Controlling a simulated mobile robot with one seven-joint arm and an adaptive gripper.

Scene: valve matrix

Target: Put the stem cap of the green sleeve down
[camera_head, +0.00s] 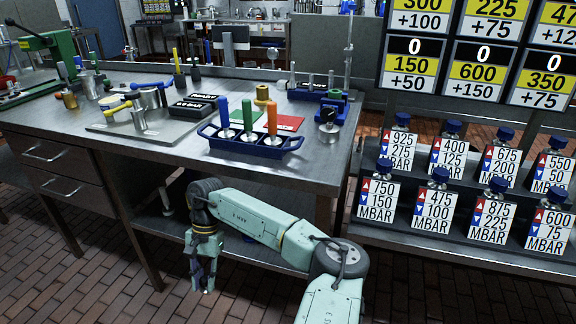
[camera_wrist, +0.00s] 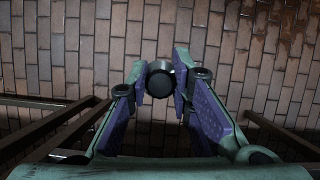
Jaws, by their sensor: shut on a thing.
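My gripper (camera_head: 203,276) hangs low in front of the workbench, below the tabletop and over the brick floor. In the wrist view its purple-padded fingers (camera_wrist: 160,88) are closed on a small dark round cap (camera_wrist: 161,84), seen end-on. I take it for the stem cap; it is too small to make out in the head view. The green sleeve (camera_head: 247,116) stands upright in a blue tray (camera_head: 262,150) near the bench's front edge, between a blue sleeve (camera_head: 224,114) and an orange one (camera_head: 272,118).
A metal plate (camera_head: 150,130) with a valve body lies left of the tray. A blue clamp-like fixture (camera_head: 335,105) stands right. Labelled bottles (camera_head: 375,195) fill a rack farther right.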

